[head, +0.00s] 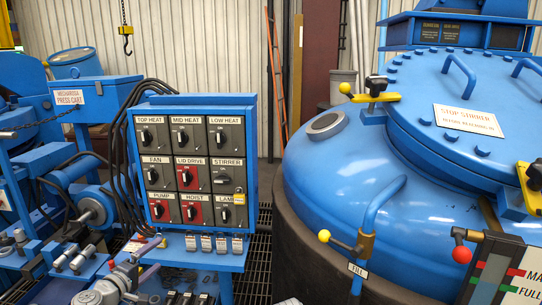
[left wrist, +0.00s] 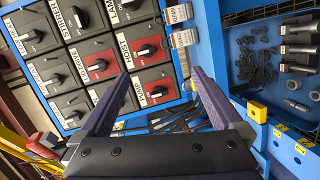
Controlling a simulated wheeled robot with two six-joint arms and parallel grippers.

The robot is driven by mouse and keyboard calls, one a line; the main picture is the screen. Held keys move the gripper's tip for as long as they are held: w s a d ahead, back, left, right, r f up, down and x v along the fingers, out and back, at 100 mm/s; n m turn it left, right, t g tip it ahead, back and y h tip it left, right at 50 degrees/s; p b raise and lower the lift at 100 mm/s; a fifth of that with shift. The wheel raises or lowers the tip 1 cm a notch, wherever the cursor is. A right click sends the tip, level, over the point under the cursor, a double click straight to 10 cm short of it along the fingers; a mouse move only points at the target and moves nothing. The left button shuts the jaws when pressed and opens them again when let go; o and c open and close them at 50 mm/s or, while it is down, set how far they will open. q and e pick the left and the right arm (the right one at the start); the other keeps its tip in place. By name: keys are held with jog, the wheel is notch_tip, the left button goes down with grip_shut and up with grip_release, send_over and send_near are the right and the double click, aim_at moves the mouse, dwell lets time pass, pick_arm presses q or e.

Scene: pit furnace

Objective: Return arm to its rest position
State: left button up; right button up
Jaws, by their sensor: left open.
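My left gripper (head: 152,259) is at the lower left of the head view, in front of and below the blue switch panel (head: 249,115). In the left wrist view its two dark purple fingers (left wrist: 160,82) stand wide apart with nothing between them. The fingers point toward the lower rows of rotary switches, near the PUMP switch (left wrist: 155,92) and the HOIST switch (left wrist: 145,51). I cannot tell the exact gap to the panel. My right gripper is in neither view.
Hanging tags (head: 206,243) line the ledge below the panel. A blue tray (left wrist: 232,75) with small dark parts lies beside it. Black cables (head: 115,150) hang left of the panel. The large blue furnace vessel (head: 335,185) with a yellow-knobbed lever (head: 324,236) fills the right.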

pick_arm(q)
jog(key=s+d+m+g+h+p, duration=0.1)
jog(key=s+d+m+g+p, duration=0.25)
jog(key=d, duration=0.45)
jog(key=s+d+f+m+g+p, duration=0.1)
jog(key=s+d+m+g+p, duration=0.2)
jog(key=d, duration=0.5)
jog(key=s+d+m+g+h+p, duration=0.15)
jog(key=d+m+g+p, duration=0.3)
jog(key=d, duration=0.45)
jog(key=s+d+r+m+g+y+p, duration=0.1)
jog(key=s+m+g+y+p, duration=0.1)
jog(key=s+y+p, duration=0.2)
jog(key=s+d+r+m+g+y+p, duration=0.2)
jog(key=s+m+y+p, duration=0.1)
jog(key=s, duration=0.6)
jog(key=shift+s+m+g+y+p, duration=0.15)
jog(key=shift+m+g+y+p, duration=0.2)
jog(key=shift+y+p, duration=0.55)
